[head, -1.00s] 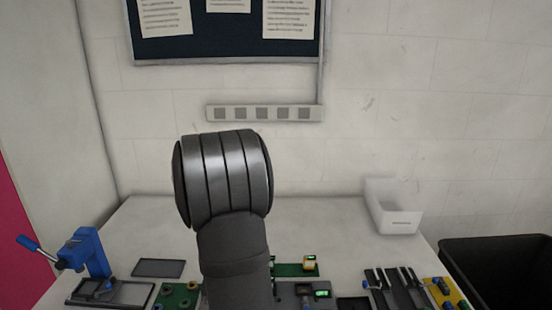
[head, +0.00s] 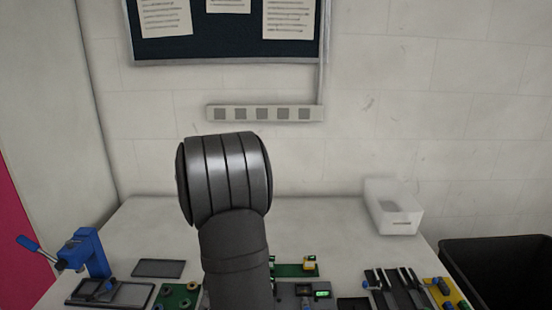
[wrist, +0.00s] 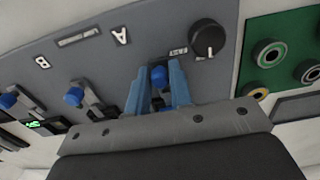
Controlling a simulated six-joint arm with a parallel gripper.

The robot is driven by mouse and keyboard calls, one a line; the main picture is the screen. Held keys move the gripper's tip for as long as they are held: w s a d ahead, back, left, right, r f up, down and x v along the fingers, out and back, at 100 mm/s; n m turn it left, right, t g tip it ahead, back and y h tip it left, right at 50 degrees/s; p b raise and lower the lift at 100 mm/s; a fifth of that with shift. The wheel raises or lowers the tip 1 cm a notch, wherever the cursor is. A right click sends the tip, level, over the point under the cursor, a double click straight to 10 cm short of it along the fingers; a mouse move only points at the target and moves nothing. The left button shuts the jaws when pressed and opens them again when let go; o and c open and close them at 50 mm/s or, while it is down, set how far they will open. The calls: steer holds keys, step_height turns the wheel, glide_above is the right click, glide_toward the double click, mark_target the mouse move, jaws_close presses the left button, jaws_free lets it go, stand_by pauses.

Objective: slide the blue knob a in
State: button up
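In the wrist view, a grey panel (wrist: 190,18) carries white letters A and B, a dark dial and several blue knobs. The blue knob nearest the letter A, which I take as knob a (wrist: 158,75), lies between the two blue fingers of my gripper (wrist: 159,82). The fingers stand apart, one on each side of it. I cannot tell whether they touch or press it. Another blue knob (wrist: 73,97) is to the left, near the letter B. In the head view my arm hides my gripper, and the panel (head: 290,290) shows only in part.
A green board with round sockets (wrist: 285,50) lies right of the panel. In the head view, a blue lever press (head: 88,250) stands at left, a white bin (head: 393,222) at back right and a dark tub (head: 500,265) beyond the table.

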steer(key=shift+o, duration=1.1)
steer(key=shift+r, duration=2.25)
steer(key=s+r, duration=0.3)
steer(key=s, duration=0.3)
steer(key=w+f, duration=0.1)
steer(key=w, duration=0.1)
steer(key=w+f, duration=0.1)
steer(key=w, duration=0.1)
steer(key=w+f, duration=0.2)
steer(key=shift+f, duration=0.75)
